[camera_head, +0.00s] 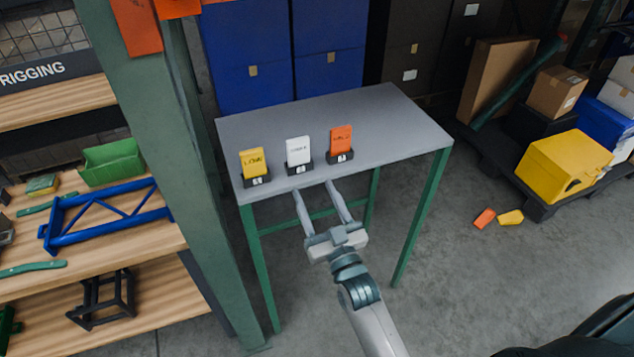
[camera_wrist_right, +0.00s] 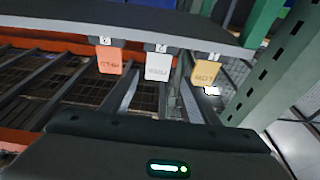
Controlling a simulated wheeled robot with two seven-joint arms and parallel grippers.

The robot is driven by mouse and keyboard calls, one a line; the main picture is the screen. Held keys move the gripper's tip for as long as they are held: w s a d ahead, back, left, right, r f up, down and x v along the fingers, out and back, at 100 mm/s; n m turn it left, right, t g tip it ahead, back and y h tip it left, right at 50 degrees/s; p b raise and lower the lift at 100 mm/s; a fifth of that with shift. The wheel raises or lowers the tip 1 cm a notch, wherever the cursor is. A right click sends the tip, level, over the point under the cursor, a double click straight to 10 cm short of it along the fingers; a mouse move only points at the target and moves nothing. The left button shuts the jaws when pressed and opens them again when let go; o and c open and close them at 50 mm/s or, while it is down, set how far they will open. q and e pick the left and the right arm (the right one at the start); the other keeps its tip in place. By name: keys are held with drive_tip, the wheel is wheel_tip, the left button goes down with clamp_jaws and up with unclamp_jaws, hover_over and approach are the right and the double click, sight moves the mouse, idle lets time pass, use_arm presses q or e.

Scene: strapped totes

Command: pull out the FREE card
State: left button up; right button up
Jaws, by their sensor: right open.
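Three cards stand upright in small dark holders along the front edge of a grey table (camera_head: 375,112): a yellow card (camera_head: 253,161) at left, a white card (camera_head: 298,150) in the middle, an orange card (camera_head: 341,139) at right. The print is too small to read surely, so I cannot tell which says FREE. In the right wrist view the row appears inverted: orange card (camera_wrist_right: 110,60), white card (camera_wrist_right: 158,66), yellow card (camera_wrist_right: 205,72). My right gripper (camera_head: 314,186) is open and empty, its fingers pointing at the table's front edge below the white card, apart from it. My left gripper is out of view.
A green post (camera_head: 185,170) and a shelf with a green bin (camera_head: 112,162) stand left of the table. Blue boxes (camera_head: 330,50) stand behind it. A pallet with a yellow crate (camera_head: 562,165) is at right.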

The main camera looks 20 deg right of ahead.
sight(299, 148)
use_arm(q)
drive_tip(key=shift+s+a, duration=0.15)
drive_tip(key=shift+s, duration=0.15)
use_arm(e)
drive_tip(key=shift+d+r, duration=0.1)
drive_tip(key=shift+r, duration=0.75)
drive_tip(key=shift+w, duration=0.1)
use_arm(q)
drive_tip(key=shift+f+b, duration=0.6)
drive_tip(key=shift+b, duration=0.1)
use_arm(e)
drive_tip(key=shift+x, duration=6.4)
drive_tip(key=shift+r, duration=0.15)
drive_tip(key=c, duration=1)
drive_tip(key=shift+r, duration=0.1)
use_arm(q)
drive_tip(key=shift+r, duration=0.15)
use_arm(e)
drive_tip(key=shift+r, duration=0.1)
